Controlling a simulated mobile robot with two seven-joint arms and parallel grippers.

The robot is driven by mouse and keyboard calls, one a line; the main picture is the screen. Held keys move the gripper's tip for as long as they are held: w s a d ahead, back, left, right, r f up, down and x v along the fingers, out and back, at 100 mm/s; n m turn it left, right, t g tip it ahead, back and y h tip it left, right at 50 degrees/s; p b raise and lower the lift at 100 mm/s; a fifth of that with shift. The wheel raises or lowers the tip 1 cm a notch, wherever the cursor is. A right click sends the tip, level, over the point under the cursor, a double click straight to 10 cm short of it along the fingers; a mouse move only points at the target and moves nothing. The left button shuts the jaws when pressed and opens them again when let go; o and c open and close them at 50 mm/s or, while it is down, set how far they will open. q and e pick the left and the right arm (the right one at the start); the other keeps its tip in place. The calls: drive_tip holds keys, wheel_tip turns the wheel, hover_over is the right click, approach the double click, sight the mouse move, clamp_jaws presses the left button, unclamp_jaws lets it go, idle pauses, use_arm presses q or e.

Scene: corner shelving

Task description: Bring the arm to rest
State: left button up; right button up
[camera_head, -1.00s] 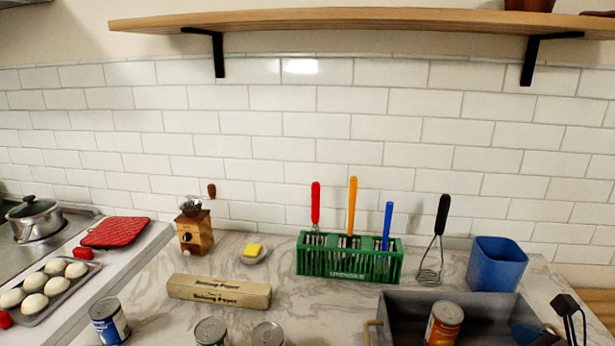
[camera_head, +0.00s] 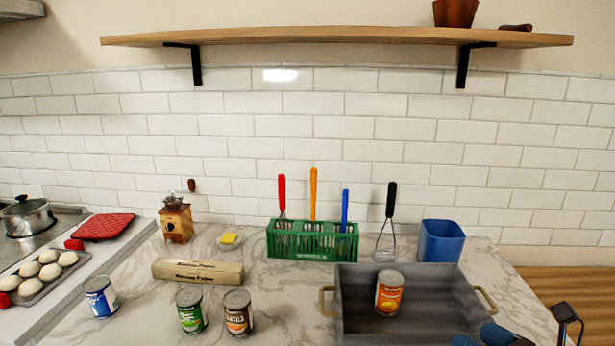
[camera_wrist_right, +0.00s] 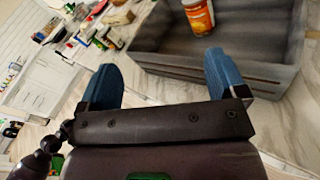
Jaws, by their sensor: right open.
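My right gripper (camera_head: 482,338) shows at the bottom edge of the head view, only its blue fingers and a dark part visible, by the front right of the grey tray (camera_head: 352,317). In the right wrist view the blue fingers (camera_wrist_right: 163,72) are wide apart with nothing between them. An orange-labelled can (camera_head: 389,293) stands upright in the tray; it also shows beyond the fingers in the wrist view (camera_wrist_right: 198,16), apart from them. My left gripper is in neither view.
Three cans, blue (camera_head: 101,297), green (camera_head: 190,311) and dark-labelled (camera_head: 238,313), stand on the marble counter. A wooden shelf (camera_head: 330,39) hangs above.

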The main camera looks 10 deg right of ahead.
wheel_tip(320, 180, up, 4)
drive_tip(key=s+r+m+t+h, duration=0.1)
drive_tip(key=s+m+t, duration=0.1)
drive_tip(key=m+t, duration=0.4)
drive_tip(key=s+d+f+m+g+h, duration=0.2)
drive_tip(key=d+f+m+g+h, duration=0.15)
drive_tip(key=m+h, duration=0.6)
drive_tip(key=s+d+f+m+g+h, duration=0.2)
drive_tip(key=d+m+h, duration=0.25)
drive_tip(key=m, duration=0.95)
drive_tip(key=s+a+f+m+g+y, duration=0.4)
drive_tip(key=s+a+f+g, duration=0.2)
drive_tip(key=f, duration=0.2)
drive_tip(key=s+a+f+m+g+y, duration=0.3)
drive_tip(key=s+a+f+g, duration=0.25)
drive_tip(key=f, duration=0.25)
drive_tip(key=w+a+f+t+y, duration=0.1)
drive_tip(key=w+f+t, duration=0.6)
drive_tip(key=f, duration=0.3)
drive_tip(key=shift+w+a+f, duration=0.15)
drive_tip(key=shift+w+f, duration=0.2)
